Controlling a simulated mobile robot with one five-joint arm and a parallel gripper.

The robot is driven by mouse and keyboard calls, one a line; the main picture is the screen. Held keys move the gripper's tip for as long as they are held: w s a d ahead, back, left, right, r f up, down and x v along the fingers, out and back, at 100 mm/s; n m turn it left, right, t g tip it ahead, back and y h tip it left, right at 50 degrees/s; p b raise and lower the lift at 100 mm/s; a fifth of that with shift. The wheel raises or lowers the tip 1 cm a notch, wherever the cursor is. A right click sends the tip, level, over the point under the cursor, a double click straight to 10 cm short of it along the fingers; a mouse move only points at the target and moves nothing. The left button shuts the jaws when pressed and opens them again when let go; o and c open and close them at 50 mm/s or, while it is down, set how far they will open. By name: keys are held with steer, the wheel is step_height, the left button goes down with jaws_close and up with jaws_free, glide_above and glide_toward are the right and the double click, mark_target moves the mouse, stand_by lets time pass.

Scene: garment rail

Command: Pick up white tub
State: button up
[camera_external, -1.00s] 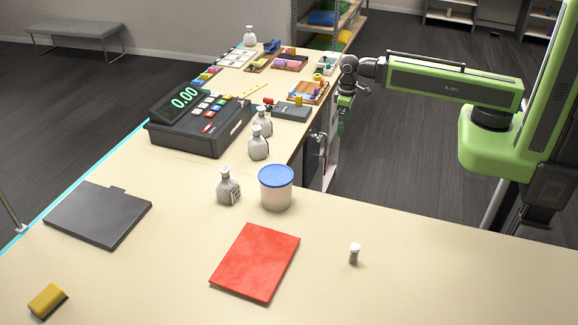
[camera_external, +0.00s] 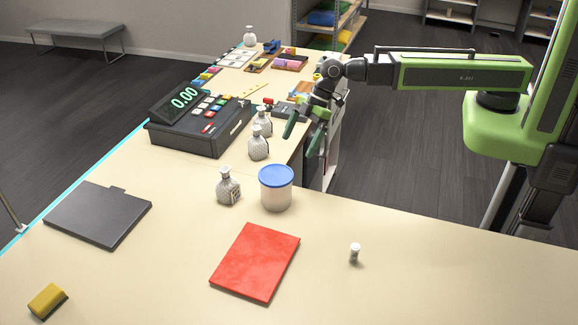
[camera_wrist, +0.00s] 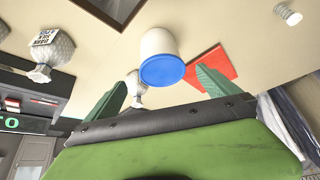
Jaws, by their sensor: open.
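The white tub (camera_external: 276,190) with a blue lid stands upright on the table, just right of a patterned bottle. It also shows in the wrist view (camera_wrist: 159,44), ahead of my fingers and roughly between them, with its blue lid toward me. My gripper (camera_external: 300,130) is open and empty, beyond the tub in the external view and above the table's inner edge. Its green fingers (camera_wrist: 160,92) are spread in the wrist view and apart from the tub.
Patterned bottles (camera_external: 228,187) stand left of the tub and behind it (camera_external: 258,143). A red folder (camera_external: 255,262) lies in front, and a small white bottle (camera_external: 354,253) stands to the right. A cash register (camera_external: 200,125) is at the back left. The front table is otherwise largely clear.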

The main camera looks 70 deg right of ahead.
mark_target(286, 169)
steer(key=b+x, duration=0.3)
steer(key=x, duration=0.1)
steer(key=b+x, duration=0.7)
steer(key=x, duration=0.1)
steer(key=shift+d+f+b, duration=0.2)
steer(key=shift+f+b, duration=0.1)
steer(key=shift+b, duration=0.1)
steer(key=shift+a+f, duration=0.1)
steer(key=shift+a, duration=0.05)
steer(key=b+x, duration=0.4)
steer(key=x, duration=0.1)
steer(key=shift+f+b, duration=0.1)
steer(key=shift+b, duration=0.25)
steer(key=c, duration=1.6)
steer(key=shift+r, duration=0.25)
steer(key=shift+c, duration=0.2)
